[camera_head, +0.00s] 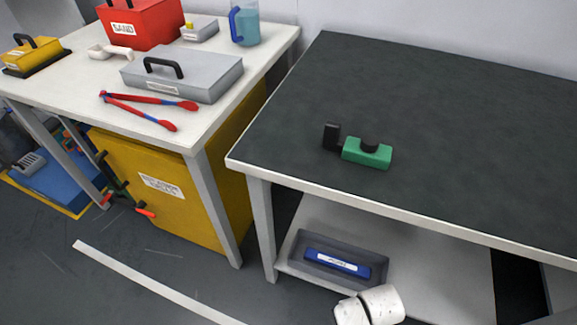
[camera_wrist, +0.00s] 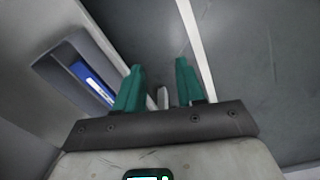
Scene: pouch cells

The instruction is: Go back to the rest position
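My gripper (camera_wrist: 158,88) shows in the wrist view with two green fingers standing apart and nothing between them. In the head view only a white piece of my arm (camera_head: 382,305) shows at the bottom, in front of the lower shelf; the fingers are hidden there. A blue pouch cell with a white label (camera_head: 338,262) lies in a grey tray (camera_head: 300,243) on the lower shelf of the dark-topped table. The cell (camera_wrist: 92,82) and tray (camera_wrist: 62,60) also show at the left of the wrist view, apart from the fingers.
The dark table top (camera_head: 420,100) holds a green and black tool (camera_head: 367,153). The white table (camera_head: 85,77) at left holds a grey case (camera_head: 200,75), red-handled tongs (camera_head: 150,102), a red box (camera_head: 140,22) and a blue jug (camera_head: 245,22). A yellow cabinet (camera_head: 150,190) stands below. The floor in front is clear.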

